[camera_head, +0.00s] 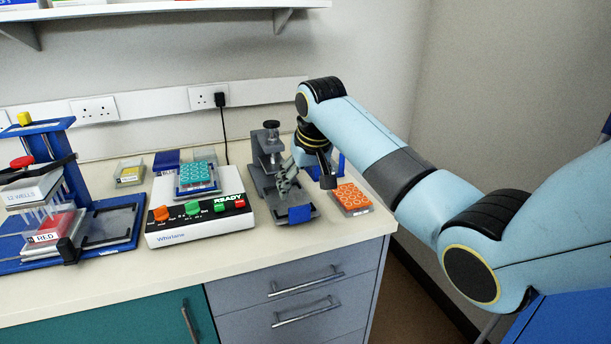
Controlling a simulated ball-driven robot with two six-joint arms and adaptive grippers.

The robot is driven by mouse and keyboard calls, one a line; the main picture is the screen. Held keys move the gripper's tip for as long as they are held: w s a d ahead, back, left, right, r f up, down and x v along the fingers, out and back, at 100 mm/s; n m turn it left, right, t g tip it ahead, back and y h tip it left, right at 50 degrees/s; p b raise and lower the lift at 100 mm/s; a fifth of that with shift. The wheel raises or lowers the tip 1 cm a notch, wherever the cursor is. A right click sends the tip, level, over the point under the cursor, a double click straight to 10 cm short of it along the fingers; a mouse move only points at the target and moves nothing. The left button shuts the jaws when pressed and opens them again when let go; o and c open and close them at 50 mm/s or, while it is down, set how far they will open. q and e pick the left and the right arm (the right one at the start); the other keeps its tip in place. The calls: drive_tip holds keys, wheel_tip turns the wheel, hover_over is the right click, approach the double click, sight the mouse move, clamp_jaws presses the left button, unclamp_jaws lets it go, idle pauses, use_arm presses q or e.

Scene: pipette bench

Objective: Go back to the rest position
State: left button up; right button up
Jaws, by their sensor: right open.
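My right arm comes in from the right, and my right gripper (308,178) hangs over the right part of the bench. It is open, with nothing seen between its fingers. It is above and beside a grey stand with a knob (271,135), and close to the plate with orange wells (352,197) at the bench's right end. The gripper partly hides the stand and a blue piece behind it. My left gripper is not in view.
A white Whirlane machine (165,234) reading READY carries a teal-well plate (196,175). A blue pipetting rig (124,222) with a RED-labelled tray stands at the left. A yellow-labelled box (130,172) sits behind. The bench front (180,270) is clear; a shelf (180,6) hangs above.

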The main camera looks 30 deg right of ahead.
drive_tip(key=shift+v, duration=1.2)
drive_tip(key=s+a+f+g+b, duration=0.1)
drive_tip(key=s+f+g+b, duration=0.15)
drive_tip(key=s+f, duration=0.8)
drive_tip(key=s+f+g+b, duration=0.1)
drive_tip(key=s+f+b, duration=0.35)
drive_tip(key=f, duration=1.05)
drive_tip(key=s+a+f+g+b, duration=0.1)
drive_tip(key=s+f+g+b, duration=0.1)
drive_tip(key=s+f, duration=0.85)
drive_tip(key=s+a+f+n+t+b, duration=0.1)
drive_tip(key=s+f+b, duration=0.6)
drive_tip(key=s+f, duration=1.9)
drive_tip(key=shift+s+a+f+n+t, duration=0.45)
drive_tip(key=shift+s+n, duration=0.65)
drive_tip(key=shift+s, duration=0.9)
drive_tip(key=shift+d+r, duration=0.1)
drive_tip(key=shift+r, duration=0.05)
